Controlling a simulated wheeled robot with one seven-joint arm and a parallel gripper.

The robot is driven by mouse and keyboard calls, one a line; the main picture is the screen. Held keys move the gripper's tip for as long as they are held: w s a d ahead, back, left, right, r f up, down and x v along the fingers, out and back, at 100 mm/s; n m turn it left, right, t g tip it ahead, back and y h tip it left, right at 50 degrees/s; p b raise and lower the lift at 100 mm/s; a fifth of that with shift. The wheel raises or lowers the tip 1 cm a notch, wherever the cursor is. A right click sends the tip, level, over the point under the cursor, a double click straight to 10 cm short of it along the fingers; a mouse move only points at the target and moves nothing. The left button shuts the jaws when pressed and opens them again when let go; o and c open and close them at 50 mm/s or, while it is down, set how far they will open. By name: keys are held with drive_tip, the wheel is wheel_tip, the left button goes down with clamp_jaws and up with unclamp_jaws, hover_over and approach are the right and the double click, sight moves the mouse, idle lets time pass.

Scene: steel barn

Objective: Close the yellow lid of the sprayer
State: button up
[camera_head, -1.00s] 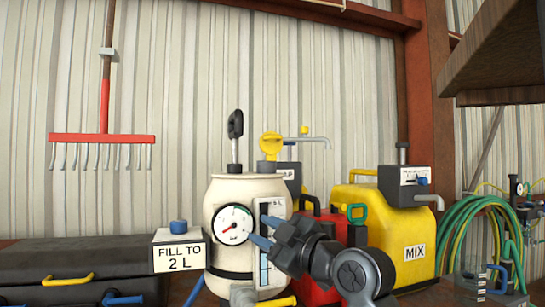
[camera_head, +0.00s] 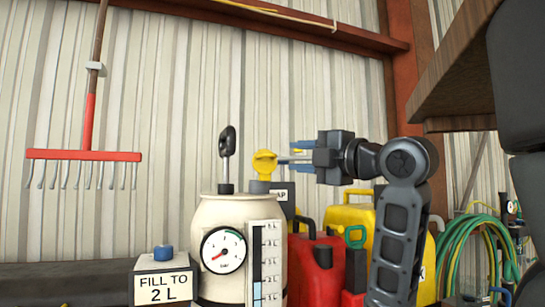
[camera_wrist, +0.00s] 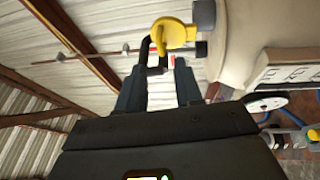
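The cream sprayer tank (camera_head: 238,212) stands at lower centre in the head view, with a round pressure gauge (camera_head: 223,250) and a black pump handle (camera_head: 227,141). The yellow lid (camera_head: 264,165) stands raised above a grey neck on the tank's top right. My gripper (camera_head: 286,153) is just right of the lid, at about its height, with its fingers pointing left. In the wrist view, the yellow lid (camera_wrist: 172,35) is just beyond the fingertips (camera_wrist: 165,66). The fingers are apart with nothing between them. I cannot tell whether one touches the lid.
A red can (camera_head: 313,262) and a yellow container (camera_head: 352,217) stand right of the tank. A red rake (camera_head: 84,155) hangs on the wall. A wooden shelf (camera_head: 460,70) overhangs at upper right.

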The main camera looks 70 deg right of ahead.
sight(273, 155)
drive_tip(key=shift+p+x, duration=1.55)
drive_tip(key=shift+x, duration=2.35)
drive_tip(key=shift+f, duration=0.1)
clamp_jaws()
